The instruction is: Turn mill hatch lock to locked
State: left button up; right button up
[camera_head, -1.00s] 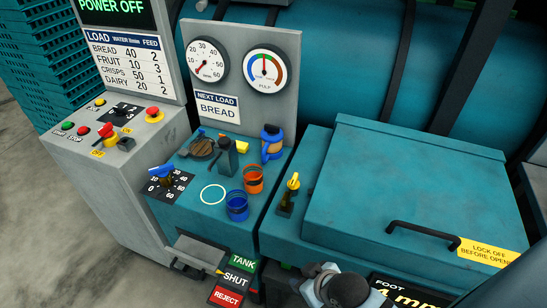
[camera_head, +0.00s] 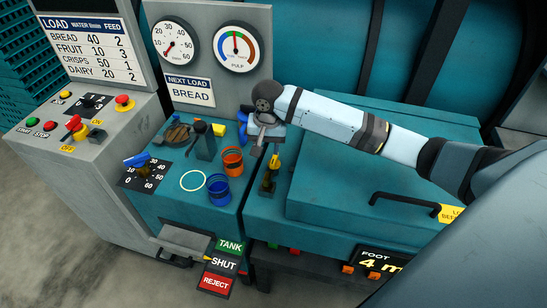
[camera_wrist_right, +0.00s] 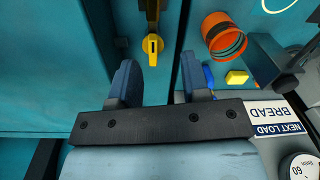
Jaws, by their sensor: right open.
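The mill hatch lock (camera_head: 270,180) is a small yellow handle on a dark plate, on the teal housing left of the hatch lid. The teal hatch lid (camera_head: 340,190) is closed and has a black bar handle (camera_head: 405,203). My right gripper (camera_head: 262,139) is above and behind the lock, apart from it. In the right wrist view its two dark blue fingers (camera_wrist_right: 160,75) are spread with nothing between them. The yellow lock handle (camera_wrist_right: 153,46) shows just beyond the fingertips there. My left gripper is not in view.
An orange cup (camera_head: 233,163) and a blue cup (camera_head: 218,188) stand left of the lock. A grey gauge panel (camera_head: 215,90) rises behind my right gripper. A control box with buttons (camera_head: 80,125) is at the left. The hatch lid top is clear below my forearm.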

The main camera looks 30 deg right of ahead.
aim_at(274, 159)
jog(key=w+d+r+m, duration=0.2)
jog(key=w+d+r, duration=0.1)
jog(key=d, duration=0.2)
jog(key=shift+m, duration=0.3)
jog(key=f, duration=0.9)
jog(key=f+p, duration=0.1)
jog(key=f, duration=0.3)
jog(key=shift+a+f, duration=0.2)
jog(key=shift+a, duration=0.05)
grip_shut()
